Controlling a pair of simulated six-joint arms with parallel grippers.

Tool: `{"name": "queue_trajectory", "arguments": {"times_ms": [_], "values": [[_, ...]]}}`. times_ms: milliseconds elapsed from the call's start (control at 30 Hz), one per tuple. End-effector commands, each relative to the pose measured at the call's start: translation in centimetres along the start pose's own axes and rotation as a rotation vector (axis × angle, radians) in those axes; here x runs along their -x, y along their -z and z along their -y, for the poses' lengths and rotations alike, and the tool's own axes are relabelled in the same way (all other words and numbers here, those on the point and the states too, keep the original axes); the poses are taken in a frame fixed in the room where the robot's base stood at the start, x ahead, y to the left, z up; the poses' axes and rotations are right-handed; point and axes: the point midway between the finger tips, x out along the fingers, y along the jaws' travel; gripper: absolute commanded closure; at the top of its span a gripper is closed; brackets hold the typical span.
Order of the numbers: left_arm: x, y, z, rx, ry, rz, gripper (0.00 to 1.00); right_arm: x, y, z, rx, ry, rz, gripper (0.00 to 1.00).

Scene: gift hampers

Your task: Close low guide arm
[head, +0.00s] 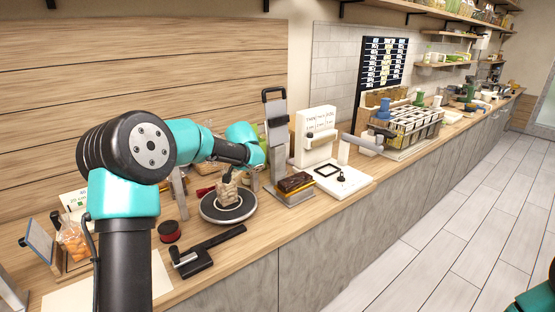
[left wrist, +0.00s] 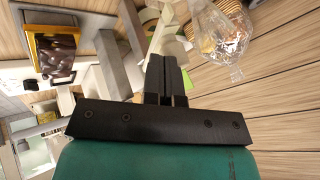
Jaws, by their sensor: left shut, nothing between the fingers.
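My left gripper (left wrist: 166,62) shows in the left wrist view with its two black fingers together and nothing between them. A dark brown and gold box (head: 295,182) lies on the stand's low base; the box also shows in the left wrist view (left wrist: 52,42). Grey bars (left wrist: 118,72) lie between that box and my fingers there. I cannot tell which bar is the low guide arm. My right gripper is out of view.
A bag of nuts stands on a round black turntable (head: 228,206). A black tool (head: 207,252) and a dark red tin (head: 169,231) lie in front. A white machine (head: 316,135) stands right of the stand. A clear wrapped item (left wrist: 225,42) is close to my fingers.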

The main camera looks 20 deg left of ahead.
Motion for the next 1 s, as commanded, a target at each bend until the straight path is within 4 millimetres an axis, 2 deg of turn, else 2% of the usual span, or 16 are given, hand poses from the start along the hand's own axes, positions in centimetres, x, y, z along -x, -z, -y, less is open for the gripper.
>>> {"name": "queue_trajectory", "arguments": {"times_ms": [167,400,800,1000], "values": [[0.6,0.1,-1.0,-0.004,-0.002,-0.002,1.00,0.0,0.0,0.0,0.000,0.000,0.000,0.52],[2.7,0.2,-4.4,-0.013,-0.005,-0.008,1.00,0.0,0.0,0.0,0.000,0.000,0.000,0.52],[10.2,-0.3,-3.6,-0.010,-0.005,-0.008,1.00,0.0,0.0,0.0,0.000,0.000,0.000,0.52],[11.9,-0.4,-3.5,-0.009,-0.005,-0.006,1.00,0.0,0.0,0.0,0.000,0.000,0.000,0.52]]}}
